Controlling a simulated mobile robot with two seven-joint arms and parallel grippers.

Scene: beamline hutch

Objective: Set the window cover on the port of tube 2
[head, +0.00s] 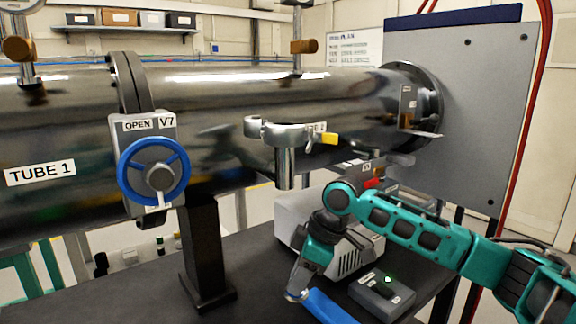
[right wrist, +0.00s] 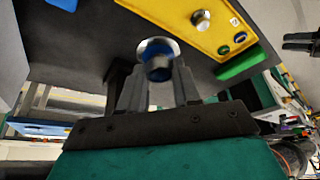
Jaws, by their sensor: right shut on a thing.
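My right gripper (head: 296,290) hangs low over the bench in the head view, pointing down. In the right wrist view its fingers (right wrist: 160,88) are shut on a small round metal piece with a blue knob, the window cover (right wrist: 157,47). In the head view the cover is mostly hidden by the gripper. The port (head: 285,168) of tube 2 is a short upright metal stub in front of the tube (head: 350,95). A metal clamp (head: 275,132) with a yellow nut (head: 329,139) sits around its top. Dark prongs at the right wrist view's edge look like my left gripper (right wrist: 300,41).
Valve V7 (head: 155,170), marked OPEN, with a blue handwheel, stands left of the port. A grey box (head: 310,215) and a small box with a green light (head: 382,293) stand on the bench. A yellow tray (right wrist: 180,12) lies on the bench in the right wrist view.

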